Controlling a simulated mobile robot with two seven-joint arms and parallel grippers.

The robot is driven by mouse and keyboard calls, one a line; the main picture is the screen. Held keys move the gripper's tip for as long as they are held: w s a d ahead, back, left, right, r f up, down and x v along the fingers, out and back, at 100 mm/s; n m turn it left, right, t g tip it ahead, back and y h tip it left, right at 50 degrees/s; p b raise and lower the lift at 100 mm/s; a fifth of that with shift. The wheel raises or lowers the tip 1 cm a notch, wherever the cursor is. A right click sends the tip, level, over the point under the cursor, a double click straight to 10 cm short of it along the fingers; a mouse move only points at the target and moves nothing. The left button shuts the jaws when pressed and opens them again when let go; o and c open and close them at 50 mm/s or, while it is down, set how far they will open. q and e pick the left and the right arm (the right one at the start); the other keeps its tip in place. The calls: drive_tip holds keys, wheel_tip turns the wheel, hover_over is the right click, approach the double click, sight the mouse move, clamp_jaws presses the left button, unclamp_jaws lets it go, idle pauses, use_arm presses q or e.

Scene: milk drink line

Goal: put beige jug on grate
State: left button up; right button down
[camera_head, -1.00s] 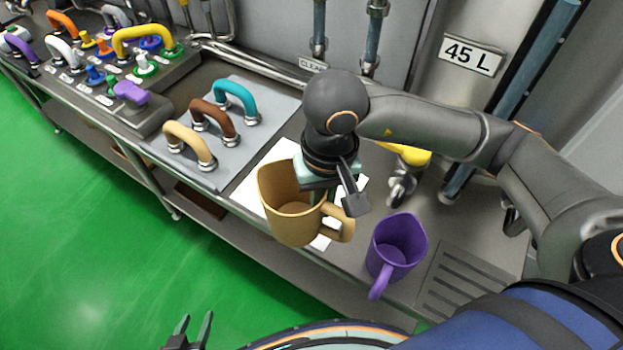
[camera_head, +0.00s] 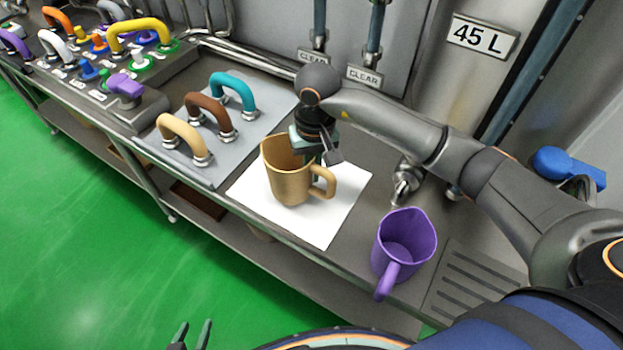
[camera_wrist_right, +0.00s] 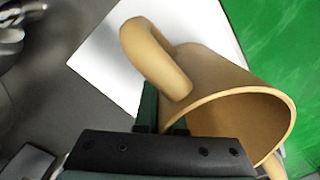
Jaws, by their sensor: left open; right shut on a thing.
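The beige jug (camera_head: 290,183) is upright over the white sheet, its handle to the right; I cannot tell whether it touches the sheet. My right gripper (camera_head: 322,158) is shut on the jug's wall beside the handle. In the right wrist view, the gripper fingers (camera_wrist_right: 160,118) meet the jug (camera_wrist_right: 235,95) near its handle, with the white sheet behind. The slotted grate (camera_head: 468,290) lies at the right end of the counter, with nothing on its visible part. My left gripper (camera_head: 192,338) is open and empty at the bottom edge, only its fingertips showing.
A purple jug (camera_head: 405,245) stands between the white sheet (camera_head: 325,225) and the grate. Beige, brown and teal handles (camera_head: 232,90) rise from a grey panel left of the sheet. A metal tap (camera_head: 405,182) is behind the purple jug.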

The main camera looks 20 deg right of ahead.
drive_tip(key=shift+f, duration=0.8)
drive_tip(key=shift+f, duration=0.1)
drive_tip(key=shift+f+b, duration=0.1)
drive_tip(key=shift+b, duration=0.3)
drive_tip(key=c, duration=1)
unclamp_jaws()
